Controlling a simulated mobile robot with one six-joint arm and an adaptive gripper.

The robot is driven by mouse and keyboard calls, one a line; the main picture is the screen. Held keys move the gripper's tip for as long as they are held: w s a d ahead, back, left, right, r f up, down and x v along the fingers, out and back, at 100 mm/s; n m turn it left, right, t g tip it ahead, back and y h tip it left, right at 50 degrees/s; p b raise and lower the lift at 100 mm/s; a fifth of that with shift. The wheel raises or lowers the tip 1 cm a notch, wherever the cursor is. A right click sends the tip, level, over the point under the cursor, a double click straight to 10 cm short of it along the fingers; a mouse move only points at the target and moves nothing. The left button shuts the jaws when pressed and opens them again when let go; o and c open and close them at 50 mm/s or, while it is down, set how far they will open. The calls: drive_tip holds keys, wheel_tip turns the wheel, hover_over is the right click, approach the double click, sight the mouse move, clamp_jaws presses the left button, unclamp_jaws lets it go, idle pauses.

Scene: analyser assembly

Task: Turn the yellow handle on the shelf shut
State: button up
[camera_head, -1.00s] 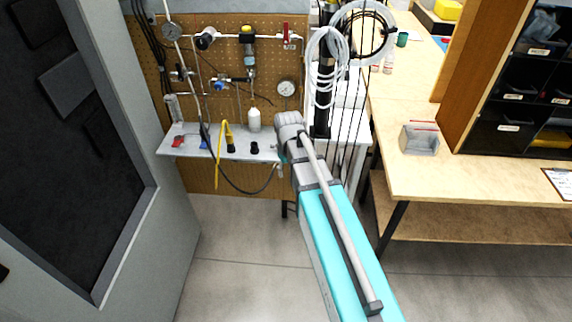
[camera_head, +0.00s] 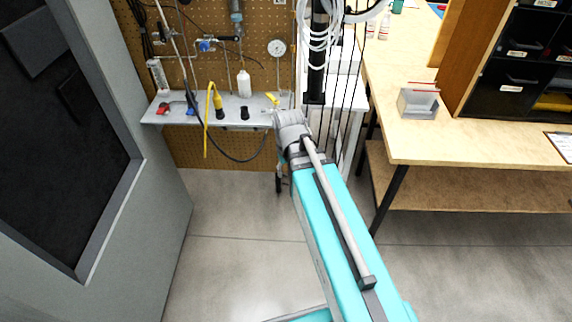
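A small yellow handle (camera_head: 272,99) shows at the right end of the grey shelf (camera_head: 180,121), just above and left of my arm's end. Only part of it shows, so its turned position is hard to tell. My turquoise and grey arm reaches up from the bottom right, and its grey wrist joint overlaps the shelf's right end. My gripper's fingers cannot be made out; they seem hidden behind or below the wrist. Whether anything touches the handle cannot be seen.
On the shelf are a yellow hooked tube (camera_head: 208,113), a white bottle (camera_head: 244,84), black caps and a red item. A black cable (camera_head: 237,160) hangs below. A pressure gauge (camera_head: 277,48) is on the pegboard. A grey cabinet stands left, a workbench (camera_head: 470,145) right. Floor between is clear.

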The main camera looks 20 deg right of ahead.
drive_tip(key=shift+s+f, duration=0.4)
drive_tip(key=shift+s, duration=0.05)
drive_tip(key=shift+s+m, duration=0.3)
drive_tip(key=shift+s, duration=0.8)
drive_tip(key=shift+a, duration=0.15)
